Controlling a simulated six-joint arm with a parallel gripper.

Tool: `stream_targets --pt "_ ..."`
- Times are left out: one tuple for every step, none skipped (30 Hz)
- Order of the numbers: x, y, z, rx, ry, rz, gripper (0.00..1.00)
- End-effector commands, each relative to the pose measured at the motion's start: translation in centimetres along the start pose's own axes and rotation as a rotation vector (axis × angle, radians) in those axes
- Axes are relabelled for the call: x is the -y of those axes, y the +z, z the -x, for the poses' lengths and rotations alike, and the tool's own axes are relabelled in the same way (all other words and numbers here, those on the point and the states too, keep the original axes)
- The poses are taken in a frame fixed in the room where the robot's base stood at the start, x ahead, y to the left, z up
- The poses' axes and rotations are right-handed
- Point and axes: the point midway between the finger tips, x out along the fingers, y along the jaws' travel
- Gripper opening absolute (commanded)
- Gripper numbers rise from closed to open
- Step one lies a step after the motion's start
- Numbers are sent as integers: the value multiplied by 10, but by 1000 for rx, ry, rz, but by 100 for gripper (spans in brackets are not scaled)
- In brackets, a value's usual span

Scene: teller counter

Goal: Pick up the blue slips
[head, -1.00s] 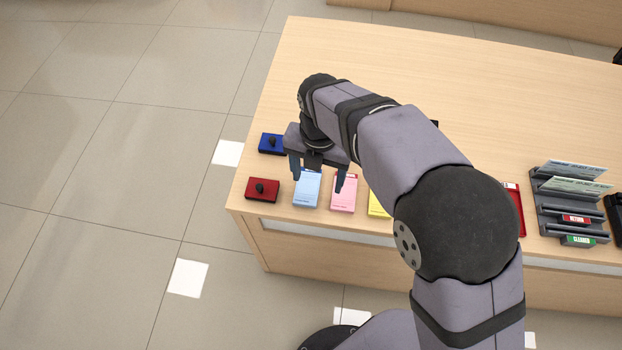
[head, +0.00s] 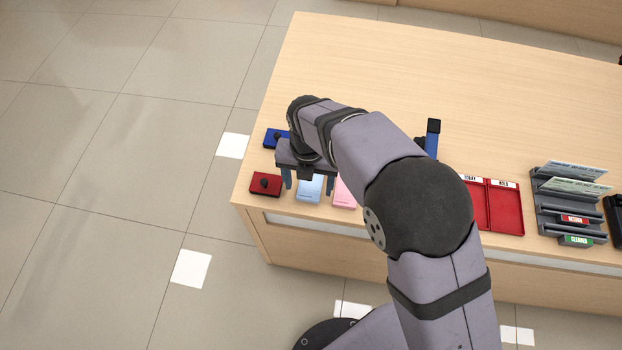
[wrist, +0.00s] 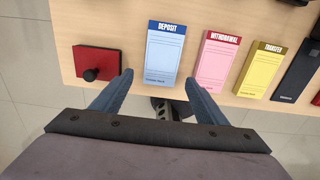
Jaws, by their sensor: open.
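The blue slips (head: 311,190) lie as a pad on the counter near its front edge. In the wrist view the pad (wrist: 165,55) shows a dark blue DEPOSIT header and lies ahead of my fingertips, centred between them. My gripper (head: 308,184) is open and empty above the pad, with one finger to each side of it in the head view. It also shows in the wrist view (wrist: 160,82), its two blue fingers well apart. Part of the pad's far end is hidden by my gripper in the head view.
A red block with a black knob (wrist: 97,63) sits left of the pad, a blue one (head: 276,138) behind it. Pink WITHDRAWAL slips (wrist: 216,60) and yellow TRANSFER slips (wrist: 260,70) lie to the right. Red trays (head: 503,208) and a grey rack (head: 570,205) stand further right.

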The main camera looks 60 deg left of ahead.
Motion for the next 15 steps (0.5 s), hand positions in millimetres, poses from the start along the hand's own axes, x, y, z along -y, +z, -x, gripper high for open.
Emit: stream_targets --pt "1 -2 -5 -4 -3 0 67" --pt "0 -2 -9 -3 -2 0 67" --pt "0 -1 -14 -2 -1 0 67" --pt "0 -1 -17 -3 -2 0 67" --pt "0 -1 -20 -2 -1 0 67" --pt "0 -1 -23 -1 0 0 67" --pt "0 -1 -24 0 0 0 67" --pt "0 -1 -26 0 0 0 67" --pt "0 -1 -27 0 0 0 67" --pt "0 -1 -27 0 0 0 67" --pt "0 -1 -28 0 0 0 67" --pt "0 -1 -28 0 0 0 67" --pt "0 -1 -28 1 0 0 67" --pt "0 -1 -28 1 0 0 67" --pt "0 -1 -28 1 0 0 67"
